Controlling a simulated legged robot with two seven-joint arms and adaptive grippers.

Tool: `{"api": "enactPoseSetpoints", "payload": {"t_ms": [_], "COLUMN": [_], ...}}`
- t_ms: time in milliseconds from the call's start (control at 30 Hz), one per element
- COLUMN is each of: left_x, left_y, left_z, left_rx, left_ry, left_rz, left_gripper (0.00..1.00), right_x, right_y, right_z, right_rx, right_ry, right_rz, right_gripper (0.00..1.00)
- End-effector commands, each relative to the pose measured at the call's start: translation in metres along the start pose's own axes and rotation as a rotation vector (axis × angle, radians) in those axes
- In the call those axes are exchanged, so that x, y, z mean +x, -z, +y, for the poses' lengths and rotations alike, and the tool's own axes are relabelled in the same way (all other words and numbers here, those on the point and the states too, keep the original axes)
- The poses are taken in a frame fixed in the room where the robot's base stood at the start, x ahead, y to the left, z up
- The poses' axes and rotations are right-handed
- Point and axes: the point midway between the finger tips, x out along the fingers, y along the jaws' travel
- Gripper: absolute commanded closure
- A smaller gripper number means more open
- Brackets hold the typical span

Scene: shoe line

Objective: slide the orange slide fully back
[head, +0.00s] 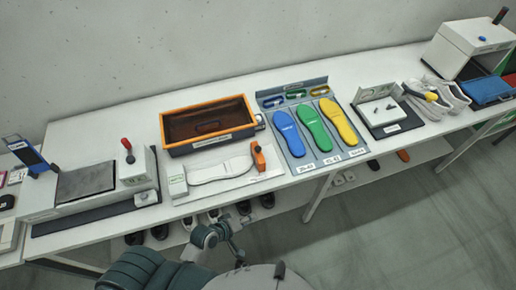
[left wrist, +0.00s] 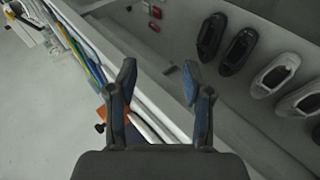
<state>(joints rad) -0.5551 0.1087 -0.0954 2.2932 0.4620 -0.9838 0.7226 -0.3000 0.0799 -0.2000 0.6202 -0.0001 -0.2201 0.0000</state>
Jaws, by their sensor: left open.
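The orange slide (head: 258,157) stands upright at the right end of a white foot gauge (head: 222,181) on the bench. A white sole shape lies on the gauge between the slide and a pale block (head: 177,181) at the left end. My left gripper (head: 236,222) is below the bench's front edge, apart from the slide. In the left wrist view its two fingers (left wrist: 158,78) are spread with nothing between them. An orange piece (left wrist: 101,114), probably the slide, shows there beside the left finger, partly hidden. My right gripper is not in view.
An orange-rimmed brown tray (head: 208,124) sits behind the gauge. A rack of blue, green and yellow insoles (head: 318,128) is to its right. A press with a red-knobbed lever (head: 127,150) is at left. Shoes (left wrist: 239,50) stand on a shelf under the bench.

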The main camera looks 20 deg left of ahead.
Motion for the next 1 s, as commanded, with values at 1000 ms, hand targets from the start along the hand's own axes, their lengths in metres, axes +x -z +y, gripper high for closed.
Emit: {"api": "enactPoseSetpoints", "payload": {"t_ms": [1000], "left_x": [0.009], "left_y": [0.168], "left_z": [0.103], "left_rx": [-1.882], "left_ry": [-0.97], "left_rz": [-0.129], "left_gripper": [0.5], "right_x": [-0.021], "right_y": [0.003], "right_z": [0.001], "right_rx": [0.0], "right_ry": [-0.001], "right_rz": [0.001], "right_gripper": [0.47]}}
